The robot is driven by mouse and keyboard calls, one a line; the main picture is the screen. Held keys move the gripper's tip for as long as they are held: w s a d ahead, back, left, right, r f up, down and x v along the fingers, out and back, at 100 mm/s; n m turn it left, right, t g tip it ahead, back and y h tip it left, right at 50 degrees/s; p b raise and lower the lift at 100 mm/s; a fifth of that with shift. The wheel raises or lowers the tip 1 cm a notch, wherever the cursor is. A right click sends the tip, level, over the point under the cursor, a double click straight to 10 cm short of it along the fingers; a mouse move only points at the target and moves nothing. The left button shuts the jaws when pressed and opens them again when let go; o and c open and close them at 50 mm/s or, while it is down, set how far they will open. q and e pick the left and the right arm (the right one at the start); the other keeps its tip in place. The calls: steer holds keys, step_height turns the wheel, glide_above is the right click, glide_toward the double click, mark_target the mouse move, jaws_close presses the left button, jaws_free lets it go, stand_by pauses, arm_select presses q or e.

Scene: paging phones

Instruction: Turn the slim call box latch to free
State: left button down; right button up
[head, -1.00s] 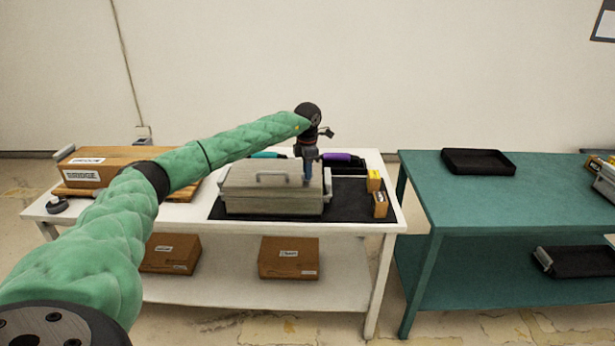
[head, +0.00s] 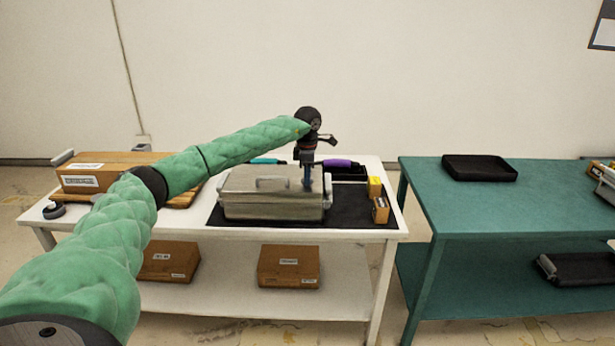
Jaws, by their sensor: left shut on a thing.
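The grey metal call box (head: 262,205), with a handle on its lid, sits on a black mat on the white table. My left gripper (head: 307,187) points straight down at the right end of the box's lid. It is shut on a small part there, which I take for the latch. The fingers hide the latch, so its angle cannot be told. My right gripper is not in view.
Small yellow-orange boxes (head: 380,210) stand just right of the call box. Teal (head: 265,161) and purple (head: 337,163) items lie behind it. A teal table (head: 500,215) with a black tray (head: 480,167) stands right, across a gap.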

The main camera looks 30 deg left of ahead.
arm_select(q)
steer(key=c, duration=1.4)
jaws_free()
steer(key=shift+c, duration=0.2)
step_height(320, 180, up, 8)
steer(key=shift+f+b, duration=0.25)
steer(key=shift+b, duration=0.7)
steer(key=shift+r, duration=0.15)
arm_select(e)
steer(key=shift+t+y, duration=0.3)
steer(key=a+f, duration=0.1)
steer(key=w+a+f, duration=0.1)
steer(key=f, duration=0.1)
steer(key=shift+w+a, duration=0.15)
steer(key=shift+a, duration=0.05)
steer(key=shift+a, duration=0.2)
